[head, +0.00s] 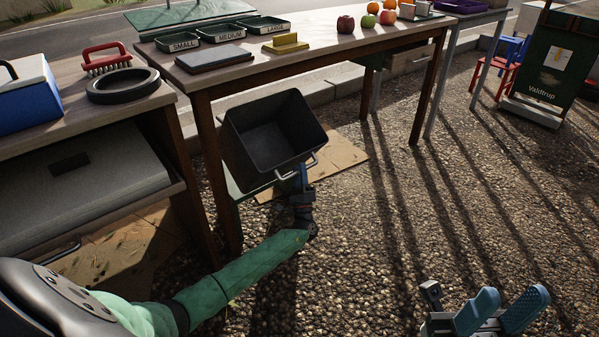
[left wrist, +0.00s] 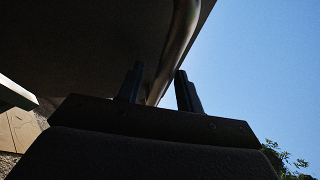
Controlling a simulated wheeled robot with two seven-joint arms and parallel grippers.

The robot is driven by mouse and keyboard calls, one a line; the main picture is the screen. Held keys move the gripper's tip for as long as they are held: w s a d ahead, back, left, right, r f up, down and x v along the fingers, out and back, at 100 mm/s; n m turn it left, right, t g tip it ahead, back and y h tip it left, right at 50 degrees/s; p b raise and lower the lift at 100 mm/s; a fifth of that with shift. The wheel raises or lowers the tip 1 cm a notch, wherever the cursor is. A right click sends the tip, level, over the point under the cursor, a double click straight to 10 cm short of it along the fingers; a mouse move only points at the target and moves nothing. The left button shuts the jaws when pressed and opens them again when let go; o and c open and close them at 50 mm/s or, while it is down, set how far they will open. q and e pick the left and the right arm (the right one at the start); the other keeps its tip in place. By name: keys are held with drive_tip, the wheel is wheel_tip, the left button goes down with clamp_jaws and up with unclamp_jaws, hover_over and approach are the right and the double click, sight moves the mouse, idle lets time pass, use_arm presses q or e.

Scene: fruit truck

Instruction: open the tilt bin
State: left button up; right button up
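The tilt bin (head: 270,135) is a black, open-topped box under the edge of the long table. It is tilted outward, and its empty inside shows in the head view. A pale metal handle (head: 297,168) is on its front. My left gripper (head: 303,181) is at this handle, coming from below. In the left wrist view, the handle bar (left wrist: 180,40) runs down between the two dark fingers of my left gripper (left wrist: 159,90), which stand apart with a gap beside the bar. My right gripper (head: 500,312) is at the bottom right, its blue fingers apart and empty.
The long table (head: 345,46) above holds size-labelled trays (head: 226,32), a yellow block (head: 286,43) and fruit (head: 368,21). A lower bench (head: 95,115) stands at left. Cardboard (head: 335,158) lies beside the bin.

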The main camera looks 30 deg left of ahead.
use_arm(q)
drive_tip(key=v, duration=0.7)
drive_tip(key=shift+p, duration=0.35)
drive_tip(key=shift+s+f, duration=0.1)
